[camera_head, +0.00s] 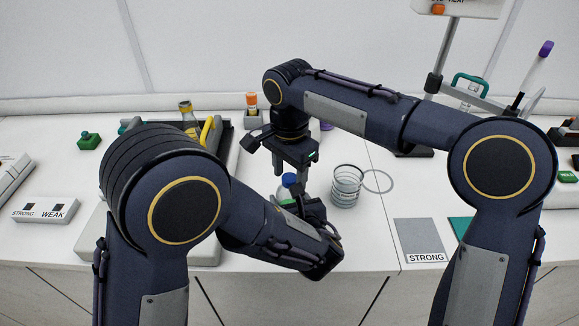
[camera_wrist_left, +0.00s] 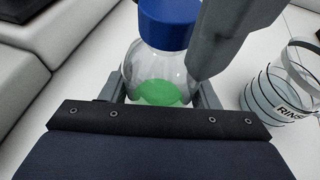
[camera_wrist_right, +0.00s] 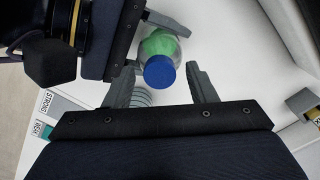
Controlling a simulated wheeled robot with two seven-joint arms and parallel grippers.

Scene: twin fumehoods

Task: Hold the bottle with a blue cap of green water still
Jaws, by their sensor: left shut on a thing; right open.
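The clear bottle (camera_wrist_left: 160,65) has a blue cap (camera_wrist_left: 168,22) and green liquid low inside. In the left wrist view it stands between the fingers of my left gripper (camera_wrist_left: 162,88), which is shut on its body. In the head view the bottle's cap (camera_head: 288,178) shows just above my left gripper (camera_head: 298,198), which hides most of the body. My right gripper (camera_wrist_right: 160,68) is open above the bottle, with one finger on each side of the blue cap in the right wrist view. Whether those fingers touch the cap I cannot tell.
A ringed beaker labelled RINSE (camera_wrist_left: 285,95) stands close to the right of the bottle. A grey STRONG mat (camera_head: 420,240) lies at right, and a STRONG/WEAK block (camera_head: 45,210) at left. A bottle with dark yellow liquid (camera_head: 187,112) stands behind my left arm.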

